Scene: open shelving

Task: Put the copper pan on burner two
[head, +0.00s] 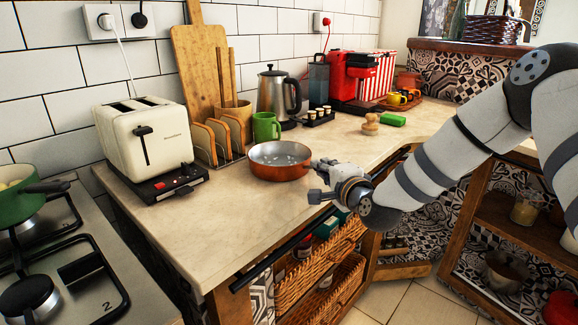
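The copper pan (280,161) sits upright on the pale countertop, right of the toast rack. Its inside looks empty. My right gripper (316,181) is just right of the pan, near the counter's front edge. Its fingers are spread apart and nothing shows between them. The upper finger is close to the pan's right side; I cannot tell whether it touches. The pan's handle is not clearly visible. The burner by the printed 2 (30,298) is on the stove at lower left, with no pot on it. My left gripper is not in view.
A green pot (22,203) stands on the stove's rear burner. A cream toaster (143,133), toast rack (219,142), green mug (265,127) and steel kettle (278,93) stand behind or left of the pan. The counter's front left is clear. Wicker baskets (322,271) are below.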

